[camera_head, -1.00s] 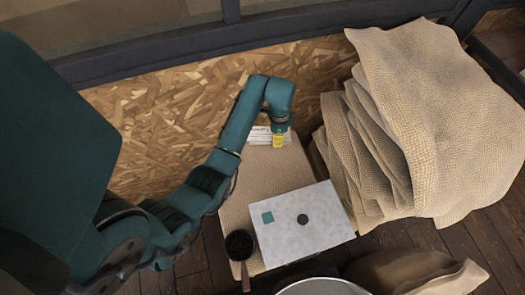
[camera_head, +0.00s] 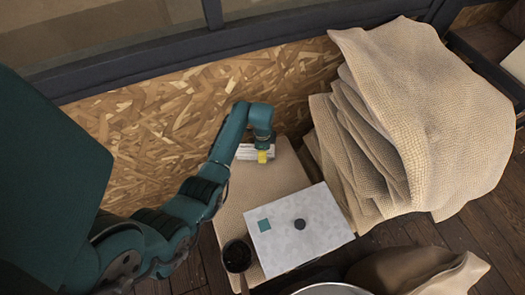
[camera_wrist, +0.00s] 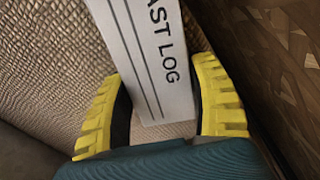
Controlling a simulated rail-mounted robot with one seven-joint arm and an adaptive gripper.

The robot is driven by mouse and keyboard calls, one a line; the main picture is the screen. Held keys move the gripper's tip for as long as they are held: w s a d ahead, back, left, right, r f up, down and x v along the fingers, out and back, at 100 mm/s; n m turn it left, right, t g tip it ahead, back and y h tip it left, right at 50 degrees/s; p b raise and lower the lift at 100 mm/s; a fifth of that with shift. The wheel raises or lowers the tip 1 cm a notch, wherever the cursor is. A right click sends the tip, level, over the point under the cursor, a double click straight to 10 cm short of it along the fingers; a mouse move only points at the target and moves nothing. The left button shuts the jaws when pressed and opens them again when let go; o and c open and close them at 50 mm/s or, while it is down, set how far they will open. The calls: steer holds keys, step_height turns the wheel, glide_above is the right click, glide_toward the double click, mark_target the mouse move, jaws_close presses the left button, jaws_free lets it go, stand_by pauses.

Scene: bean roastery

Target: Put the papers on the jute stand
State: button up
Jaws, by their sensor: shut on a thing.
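The papers (camera_head: 245,152) are a white sheet or thin stack at the far end of the jute stand, close to the board wall. In the wrist view the papers (camera_wrist: 150,50) show printed lines and the letters "AST LOG". My gripper (camera_head: 262,156) has yellow fingers, one on each side of the papers, and is shut on them. The jute stand (camera_head: 262,185) is a low, woven, tan-topped block below and around the gripper. I cannot tell whether the papers touch its top.
A pale flat box (camera_head: 325,215) with a teal square and a dark disc lies on the near part of the stand. A dark scoop (camera_head: 237,256) is beside it. A tall pile of jute sacks (camera_head: 430,120) stands on the right. The board wall (camera_head: 160,120) is close behind.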

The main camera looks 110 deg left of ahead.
steer(key=shift+f, duration=0.15)
steer(key=o, duration=1.2)
steer(key=shift+o, duration=0.2)
step_height(320, 180, up, 12)
steer(key=p, duration=0.1)
steer(key=shift+r, duration=0.2)
